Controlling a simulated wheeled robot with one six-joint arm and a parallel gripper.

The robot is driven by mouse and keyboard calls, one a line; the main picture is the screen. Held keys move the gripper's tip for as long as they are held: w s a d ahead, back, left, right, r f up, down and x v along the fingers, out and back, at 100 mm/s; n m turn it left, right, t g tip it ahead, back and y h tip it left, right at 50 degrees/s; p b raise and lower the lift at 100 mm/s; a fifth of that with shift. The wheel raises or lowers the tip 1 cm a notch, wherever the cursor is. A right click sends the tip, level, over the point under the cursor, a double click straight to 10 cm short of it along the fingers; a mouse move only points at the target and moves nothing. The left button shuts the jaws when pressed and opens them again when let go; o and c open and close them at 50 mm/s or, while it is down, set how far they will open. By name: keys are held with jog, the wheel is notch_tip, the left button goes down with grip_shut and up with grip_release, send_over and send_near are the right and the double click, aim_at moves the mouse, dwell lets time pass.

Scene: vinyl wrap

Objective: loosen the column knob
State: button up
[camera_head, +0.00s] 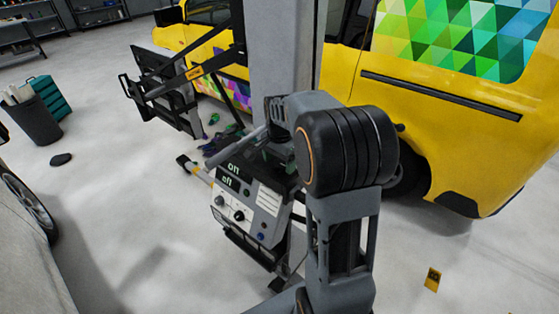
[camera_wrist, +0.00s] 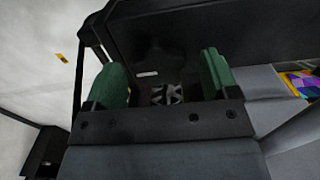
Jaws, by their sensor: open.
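In the wrist view, a knob-like part (camera_wrist: 167,94) with light and dark facets shows between my fingers, low against a dark housing. I cannot tell for sure that it is the column knob, or whether my fingers touch it. My gripper (camera_wrist: 161,78) is open, with one green-padded finger on each side of this part. My gripper (camera_head: 275,153) is mostly hidden there by my wrist and arm, close to the column's lower part.
A yellow vehicle (camera_head: 450,125) with coloured wrap stands behind. A dark bin (camera_head: 33,118) and teal crate (camera_head: 52,97) are at left. Grey floor (camera_head: 120,190) is open at left.

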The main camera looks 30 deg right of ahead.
jog(key=shift+f, duration=0.15)
jog(key=c, duration=0.9)
